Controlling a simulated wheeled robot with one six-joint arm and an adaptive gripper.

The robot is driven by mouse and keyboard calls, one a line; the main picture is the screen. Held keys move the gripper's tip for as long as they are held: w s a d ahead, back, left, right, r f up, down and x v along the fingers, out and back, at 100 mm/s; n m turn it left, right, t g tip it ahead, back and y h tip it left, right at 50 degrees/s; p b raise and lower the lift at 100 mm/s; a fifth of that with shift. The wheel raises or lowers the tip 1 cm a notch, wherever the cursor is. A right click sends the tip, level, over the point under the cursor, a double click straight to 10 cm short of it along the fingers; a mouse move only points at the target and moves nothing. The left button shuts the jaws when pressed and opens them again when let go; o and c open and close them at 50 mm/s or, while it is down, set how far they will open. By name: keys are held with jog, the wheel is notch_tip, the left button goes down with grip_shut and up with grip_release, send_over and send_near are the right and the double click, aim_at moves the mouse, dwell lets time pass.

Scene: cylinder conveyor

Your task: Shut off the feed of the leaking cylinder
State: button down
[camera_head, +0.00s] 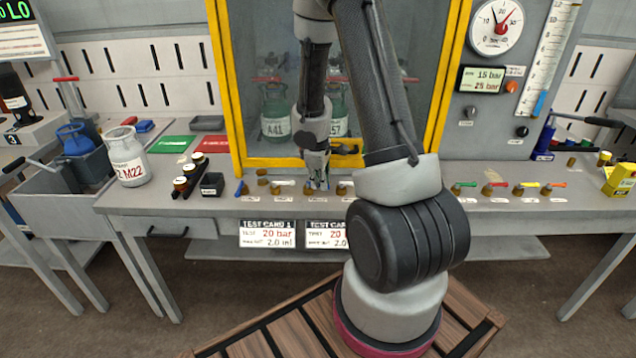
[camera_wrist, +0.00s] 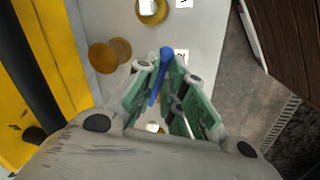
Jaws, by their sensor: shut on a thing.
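Two green cylinders stand behind the glass of the yellow-framed cabinet, one marked A41 (camera_head: 275,120) and one with a label ending in 57 (camera_head: 338,122), partly hidden by my arm. I cannot see which one leaks. A row of small brass valves with coloured levers runs along the bench's front. My gripper (camera_head: 317,183) points down among them, in front of the cabinet. In the wrist view its green-padded fingers (camera_wrist: 168,98) are closed around a blue lever (camera_wrist: 166,54), whose tip sticks out between them. The valve body beneath is mostly hidden by the fingers.
More brass valves, one with a green lever (camera_head: 465,184), line the bench at right. A white cylinder marked M22 (camera_head: 127,158) stands at left. A gauge (camera_head: 496,27) and a display (camera_head: 483,80) sit right of the cabinet. Test cards (camera_head: 267,234) hang below the bench edge.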

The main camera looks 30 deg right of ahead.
jog(key=shift+w+d+n+y, duration=0.15)
jog(key=shift+w+d+n, duration=0.1)
jog(key=shift+n, duration=0.6)
jog(key=shift+w+d+n+y, duration=0.15)
jog(key=shift+d+n, duration=0.05)
jog(key=shift+n, duration=0.65)
jog(key=c, duration=1.5)
grip_release()
jog(key=shift+r, duration=0.1)
jog(key=shift+d+r+t, duration=0.1)
jog(key=shift+r+t, duration=0.2)
jog(key=shift+r, duration=0.3)
jog(key=v, duration=1)
jog(key=shift+r, duration=0.3)
jog(key=shift+s, duration=0.1)
